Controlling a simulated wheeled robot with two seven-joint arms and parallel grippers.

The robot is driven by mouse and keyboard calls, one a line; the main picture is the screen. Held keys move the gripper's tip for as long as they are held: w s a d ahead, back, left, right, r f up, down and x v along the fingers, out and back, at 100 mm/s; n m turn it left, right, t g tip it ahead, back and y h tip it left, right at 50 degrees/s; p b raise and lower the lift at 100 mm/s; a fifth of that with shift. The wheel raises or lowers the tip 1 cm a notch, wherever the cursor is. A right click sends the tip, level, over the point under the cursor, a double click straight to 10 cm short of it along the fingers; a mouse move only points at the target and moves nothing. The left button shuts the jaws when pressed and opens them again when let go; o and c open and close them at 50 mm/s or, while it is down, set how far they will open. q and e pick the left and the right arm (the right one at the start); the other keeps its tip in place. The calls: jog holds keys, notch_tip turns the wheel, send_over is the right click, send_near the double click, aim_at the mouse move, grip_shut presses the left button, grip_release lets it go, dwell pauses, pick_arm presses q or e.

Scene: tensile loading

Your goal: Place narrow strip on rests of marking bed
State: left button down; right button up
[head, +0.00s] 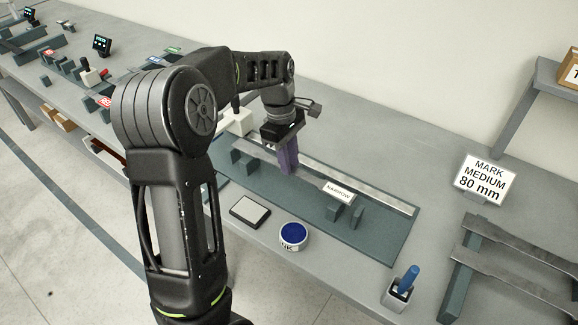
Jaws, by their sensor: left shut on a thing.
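The narrow strip (312,179) is a grey metal strip with a white "NARROW" label at its right end. It lies lengthwise over the marking bed (285,205), a dark green plate with upright rest blocks. My left gripper (287,168) points down and is shut on the strip near its middle. One pair of rests (246,165) is under the strip's left part, and another pair (345,214) is by its labelled end. I cannot tell whether the strip touches the rests. My left arm hides the bed's left side. My right gripper is not in view.
A long metal rail (385,199) runs along the bed's back edge. A dark-framed pad (250,211) and a blue ink pot (293,235) sit in front. A blue-handled tool (403,285) stands right. Larger strips (520,260) lie on supports beside a "MARK MEDIUM 80 mm" sign (484,180).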

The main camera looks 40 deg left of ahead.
pick_arm(q)
jog(key=shift+f, duration=1.2)
jog(key=shift+f, duration=0.2)
jog(key=c, duration=1.3)
grip_release()
jog(key=shift+o, duration=0.2)
jog(key=shift+r, duration=0.15)
notch_tip(320, 180, up, 12)
jog(key=a, duration=0.1)
jog(key=shift+a+p, duration=0.3)
jog(key=shift+a, duration=0.1)
